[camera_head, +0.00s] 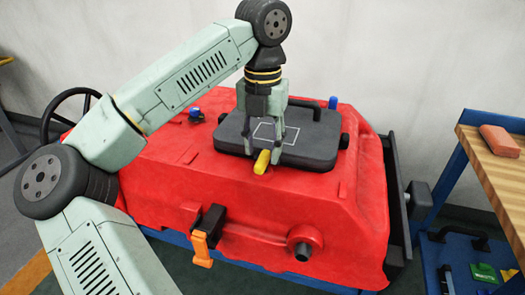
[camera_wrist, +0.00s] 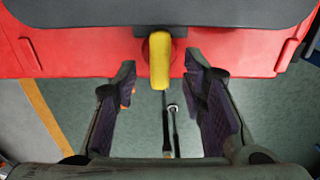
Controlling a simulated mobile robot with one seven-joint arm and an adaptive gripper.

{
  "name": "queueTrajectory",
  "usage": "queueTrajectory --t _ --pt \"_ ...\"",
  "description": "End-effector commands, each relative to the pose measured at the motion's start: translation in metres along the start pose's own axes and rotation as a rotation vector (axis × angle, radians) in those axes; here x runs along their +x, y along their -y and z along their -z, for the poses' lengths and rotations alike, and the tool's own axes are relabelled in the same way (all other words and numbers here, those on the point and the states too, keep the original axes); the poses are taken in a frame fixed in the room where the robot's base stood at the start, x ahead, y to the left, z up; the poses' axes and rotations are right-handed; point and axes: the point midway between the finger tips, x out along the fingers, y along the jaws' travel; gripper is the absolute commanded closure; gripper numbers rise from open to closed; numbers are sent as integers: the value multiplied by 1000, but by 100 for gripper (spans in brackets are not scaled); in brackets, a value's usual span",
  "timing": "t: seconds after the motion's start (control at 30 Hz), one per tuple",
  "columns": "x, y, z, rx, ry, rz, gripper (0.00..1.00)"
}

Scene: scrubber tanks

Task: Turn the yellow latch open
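The yellow latch (camera_head: 262,162) sits at the front edge of the dark grey lid (camera_head: 318,140) on top of the red tank (camera_head: 245,195). In the wrist view the latch (camera_wrist: 160,60) points straight out from the lid edge, toward the bottom of the picture. My gripper (camera_head: 265,149) is over the lid's front edge, pointing down at the latch. In the wrist view my gripper (camera_wrist: 161,72) is open, one fingertip on each side of the latch, with a gap on both sides. I cannot tell whether the fingertips are level with the latch or above it.
An orange-handled black valve (camera_head: 201,248) and a round port (camera_head: 304,243) stick out of the tank's front. A blue-framed wooden bench (camera_head: 490,160) with a reddish block (camera_head: 500,140) stands at the right. A black wheel (camera_head: 68,110) is at the left. Tools (camera_wrist: 171,125) show below my gripper.

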Motion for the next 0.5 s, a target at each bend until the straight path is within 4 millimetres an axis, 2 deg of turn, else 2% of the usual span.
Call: queueTrajectory --t 0.2,0.5 --pt "18 0 0 0 1 1 62" --pt "20 0 0 0 1 0 62"
